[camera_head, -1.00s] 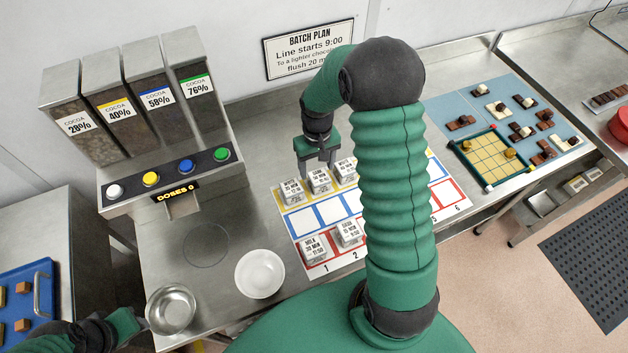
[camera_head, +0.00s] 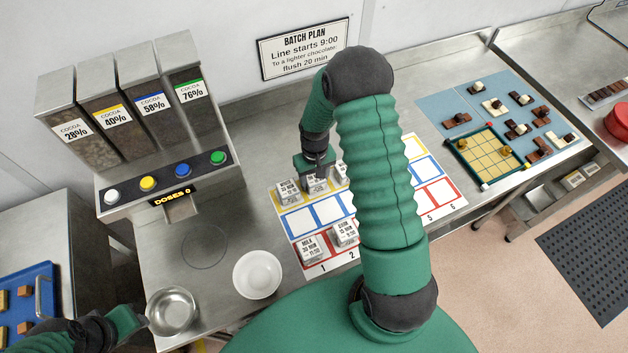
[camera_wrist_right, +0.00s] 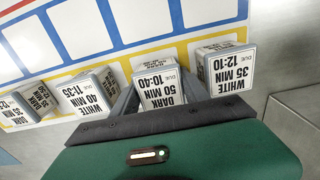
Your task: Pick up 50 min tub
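The 50 min tub, a small pale block labelled "DARK 50 MIN 10:40" (camera_wrist_right: 162,88), stands in the yellow row of the board. In the head view it is the middle tub (camera_head: 318,187), under my right gripper (camera_head: 317,174), which partly hides it. In the wrist view my right gripper (camera_wrist_right: 160,92) has its fingers on either side of this tub, looking apart with a small gap; contact is not clear. The "WHITE 35 MIN" tub (camera_wrist_right: 228,68) and "WHITE 40 MIN" tub (camera_wrist_right: 92,92) stand on either side. My left gripper (camera_head: 140,321) is beside the metal bowl (camera_head: 172,310).
Two tubs stand in the red row, one at slot 1 (camera_head: 308,248) and one at slot 2 (camera_head: 344,233). The blue row (camera_head: 299,221) shows empty squares. A white bowl (camera_head: 257,273) and cocoa dispenser (camera_head: 135,120) are to the left. My right arm hides the board's middle.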

